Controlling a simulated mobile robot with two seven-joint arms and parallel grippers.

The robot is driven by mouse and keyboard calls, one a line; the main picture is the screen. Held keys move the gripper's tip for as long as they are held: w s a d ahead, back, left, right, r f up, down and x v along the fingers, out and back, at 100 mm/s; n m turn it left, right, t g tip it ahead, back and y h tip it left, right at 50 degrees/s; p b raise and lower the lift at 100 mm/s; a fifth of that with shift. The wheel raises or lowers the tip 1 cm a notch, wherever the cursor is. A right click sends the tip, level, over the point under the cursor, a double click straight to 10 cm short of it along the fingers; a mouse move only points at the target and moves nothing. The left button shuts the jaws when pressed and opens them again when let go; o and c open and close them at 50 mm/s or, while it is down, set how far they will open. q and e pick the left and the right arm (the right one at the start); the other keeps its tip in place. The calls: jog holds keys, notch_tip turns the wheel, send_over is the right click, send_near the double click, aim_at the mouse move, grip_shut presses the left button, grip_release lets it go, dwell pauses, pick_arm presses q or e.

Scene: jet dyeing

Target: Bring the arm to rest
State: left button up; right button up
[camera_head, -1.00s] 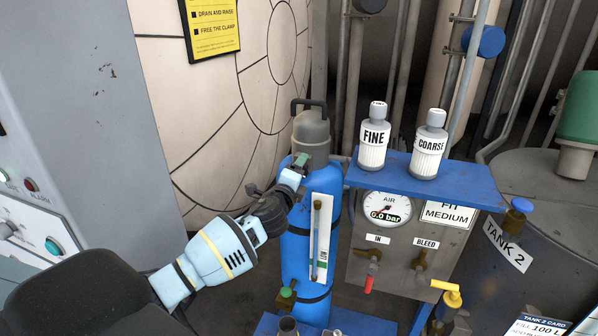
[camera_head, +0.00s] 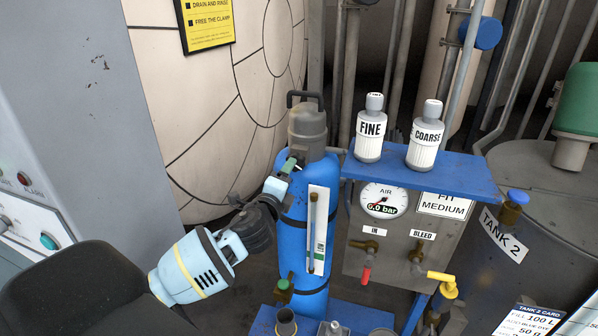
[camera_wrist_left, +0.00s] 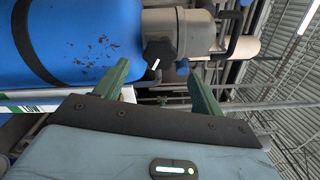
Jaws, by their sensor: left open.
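My left arm comes in from the lower left in the head view. Its gripper (camera_head: 290,164) is beside the upper left of a blue filter cylinder (camera_head: 292,238), near its grey capped top (camera_head: 307,126). In the left wrist view the two green fingers stand apart with nothing between them, so the gripper (camera_wrist_left: 160,82) is open. The blue cylinder (camera_wrist_left: 75,45) and its grey neck (camera_wrist_left: 178,32) lie beyond the fingers. I cannot tell whether a finger touches the cylinder. My right gripper is not in view.
A blue shelf (camera_head: 465,173) carries a FINE bottle (camera_head: 370,140) and a COARSE bottle (camera_head: 424,145). Below are an air gauge (camera_head: 383,201) reading 0.0 bar, a red valve handle (camera_head: 367,272) and a yellow one (camera_head: 440,277). A grey cabinet (camera_head: 75,120) stands left.

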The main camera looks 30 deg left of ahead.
pick_arm(q)
jog(key=s+d+f+n+g+h, duration=0.1)
jog(key=s+d+f+n+g, duration=0.15)
jog(key=s+f, duration=0.35)
jog(key=s+d+f+n+g+h, duration=0.1)
jog(key=s+d+f+n+h, duration=0.2)
jog(key=f, duration=0.5)
jog(key=s+d+f+n+g, duration=0.1)
jog(key=s+d+f, duration=0.4)
jog(key=f, duration=0.3)
jog(key=s+d+f+n+g, duration=0.1)
jog(key=s+d+f+n, duration=0.1)
jog(key=s, duration=0.5)
jog(key=s+d+f+n+g+h, duration=0.1)
jog(key=s+d+f+n, duration=0.1)
jog(key=s+f+n, duration=0.2)
jog(key=s+d+f+n+g+h, duration=0.1)
jog(key=s+d+f+n, duration=0.2)
jog(key=s, duration=0.7)
jog(key=shift+s+f+n, duration=0.35)
jog(key=shift+f+n, duration=0.1)
jog(key=shift+f, duration=0.05)
